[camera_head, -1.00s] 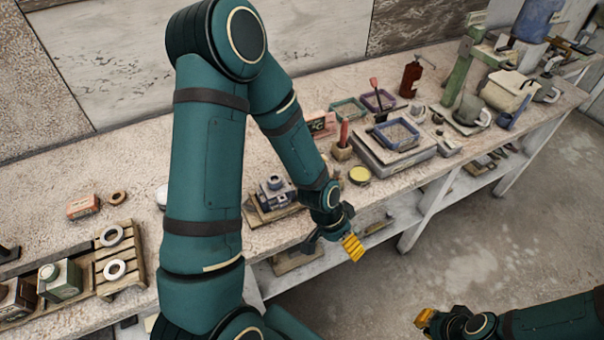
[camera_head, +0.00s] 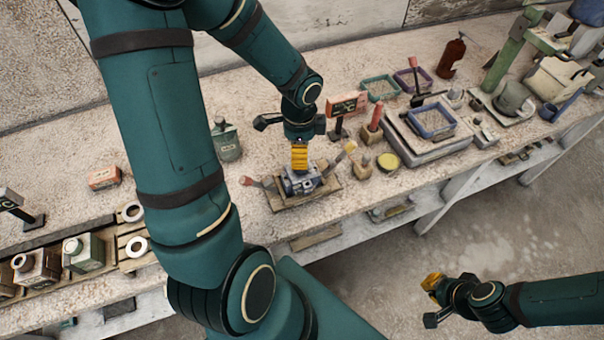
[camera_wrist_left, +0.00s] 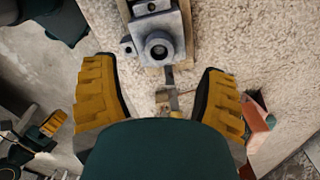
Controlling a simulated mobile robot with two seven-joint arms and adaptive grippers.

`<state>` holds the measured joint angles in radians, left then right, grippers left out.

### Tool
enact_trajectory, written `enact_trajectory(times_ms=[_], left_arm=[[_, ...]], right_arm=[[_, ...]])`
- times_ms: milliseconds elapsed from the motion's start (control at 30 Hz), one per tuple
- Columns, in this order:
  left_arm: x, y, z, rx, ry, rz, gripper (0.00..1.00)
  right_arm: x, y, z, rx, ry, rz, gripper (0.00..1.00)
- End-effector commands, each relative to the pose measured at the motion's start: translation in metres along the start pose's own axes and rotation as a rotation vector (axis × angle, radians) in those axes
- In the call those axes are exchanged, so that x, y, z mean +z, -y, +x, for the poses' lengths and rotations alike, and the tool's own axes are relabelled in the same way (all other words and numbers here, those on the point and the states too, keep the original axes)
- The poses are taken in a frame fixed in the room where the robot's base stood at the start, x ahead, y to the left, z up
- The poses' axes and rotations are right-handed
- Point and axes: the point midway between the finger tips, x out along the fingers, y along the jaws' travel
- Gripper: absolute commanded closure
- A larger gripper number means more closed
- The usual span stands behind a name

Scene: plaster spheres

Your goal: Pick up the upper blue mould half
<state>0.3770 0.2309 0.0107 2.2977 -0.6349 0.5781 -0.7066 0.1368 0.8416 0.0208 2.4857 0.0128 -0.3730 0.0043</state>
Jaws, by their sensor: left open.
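The blue-grey mould (camera_head: 299,182) sits on a small wooden board near the table's front edge. In the left wrist view its upper half (camera_wrist_left: 157,42) shows a round opening, at the top of the picture. My left gripper (camera_head: 299,158) points down just above and behind the mould, and its fingers hide part of it. The seam between the mould halves is too small to make out. My right gripper (camera_head: 432,284) is off the table at lower right, its finger gap unclear.
A red-handled tool in a wooden block (camera_head: 375,126), a yellow tin (camera_head: 388,161) and a blue tray (camera_head: 432,122) stand right of the mould. A green-grey bottle (camera_head: 226,142) stands left.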

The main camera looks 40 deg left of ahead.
Motion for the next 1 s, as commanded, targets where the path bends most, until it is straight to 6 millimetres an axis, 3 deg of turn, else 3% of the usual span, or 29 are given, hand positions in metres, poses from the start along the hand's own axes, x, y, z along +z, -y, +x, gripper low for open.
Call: enact_trajectory(times_ms=[267,533,867,900,1000], left_arm=[[-0.001,-0.001,0.021,0.001,-0.001,0.000,0.27],[-0.004,-0.001,0.059,0.002,-0.001,0.001,0.27],[-0.004,-0.001,0.066,-0.001,-0.002,0.000,0.27],[-0.004,-0.001,0.066,-0.001,-0.002,0.000,0.29],[-0.004,-0.001,0.066,0.000,-0.002,0.000,0.65]], right_arm=[[0.001,-0.002,0.006,0.001,0.000,0.000,1.00],[0.002,-0.005,0.017,0.003,0.000,-0.001,1.00],[0.002,-0.006,0.018,0.004,0.000,-0.001,1.00],[0.002,-0.006,0.018,0.004,0.000,-0.001,1.00],[0.002,-0.006,0.018,0.004,0.000,-0.001,1.00]])
